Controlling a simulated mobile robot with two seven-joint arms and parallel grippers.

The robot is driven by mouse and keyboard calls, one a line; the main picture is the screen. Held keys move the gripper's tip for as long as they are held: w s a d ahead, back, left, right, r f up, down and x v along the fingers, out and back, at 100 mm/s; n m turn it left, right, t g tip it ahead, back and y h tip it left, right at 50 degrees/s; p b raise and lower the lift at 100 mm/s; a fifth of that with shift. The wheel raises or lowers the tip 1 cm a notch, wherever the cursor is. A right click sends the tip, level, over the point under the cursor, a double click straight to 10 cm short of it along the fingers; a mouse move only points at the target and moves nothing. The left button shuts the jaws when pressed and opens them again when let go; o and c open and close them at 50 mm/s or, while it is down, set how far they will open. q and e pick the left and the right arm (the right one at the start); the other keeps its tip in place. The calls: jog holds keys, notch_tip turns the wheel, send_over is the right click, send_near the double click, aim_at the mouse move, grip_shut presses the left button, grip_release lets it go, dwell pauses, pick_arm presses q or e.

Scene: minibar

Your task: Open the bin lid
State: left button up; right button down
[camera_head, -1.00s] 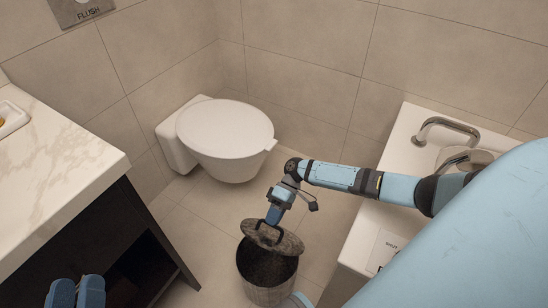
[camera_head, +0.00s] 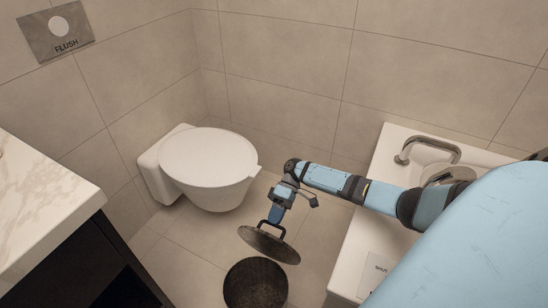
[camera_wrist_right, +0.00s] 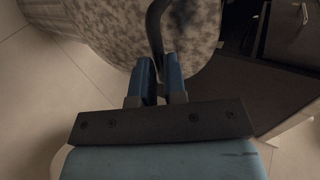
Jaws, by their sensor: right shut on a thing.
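The bin (camera_head: 254,286) is a dark round container on the floor at the bottom of the head view, its mouth uncovered. Its round, mottled lid (camera_head: 268,246) hangs tilted in the air just above and behind the mouth, apart from it. My right gripper (camera_head: 276,216) is shut on the lid's dark handle. In the right wrist view the fingers (camera_wrist_right: 159,82) close at the handle, with the speckled lid (camera_wrist_right: 115,25) beyond. My left gripper is not in view.
A white toilet (camera_head: 208,165) with its lid down stands behind the bin. A marble counter (camera_head: 40,205) is at left, and a white sink counter (camera_head: 365,235) with a tap is at right.

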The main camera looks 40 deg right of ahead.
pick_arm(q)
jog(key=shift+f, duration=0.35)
pick_arm(e)
jog(key=shift+s+a+f, duration=0.1)
jog(key=shift+s+f, duration=0.05)
jog(key=shift+f, duration=0.3)
jog(key=shift+s+a+f, duration=0.1)
jog(key=shift+s+f, duration=0.05)
jog(key=shift+f, duration=0.25)
jog(key=c, duration=1.6)
grip_release()
jog(key=o, duration=0.4)
jog(key=shift+w+f, duration=0.15)
jog(key=shift+f, duration=0.15)
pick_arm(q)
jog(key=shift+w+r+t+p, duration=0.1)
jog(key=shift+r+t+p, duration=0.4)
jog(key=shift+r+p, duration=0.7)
pick_arm(e)
jog(key=shift+o, duration=0.2)
jog(key=v, duration=1.4)
jog(key=shift+w+r, duration=0.15)
jog(key=shift+r, duration=0.15)
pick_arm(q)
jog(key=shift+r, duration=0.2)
pick_arm(e)
jog(key=shift+a, duration=0.1)
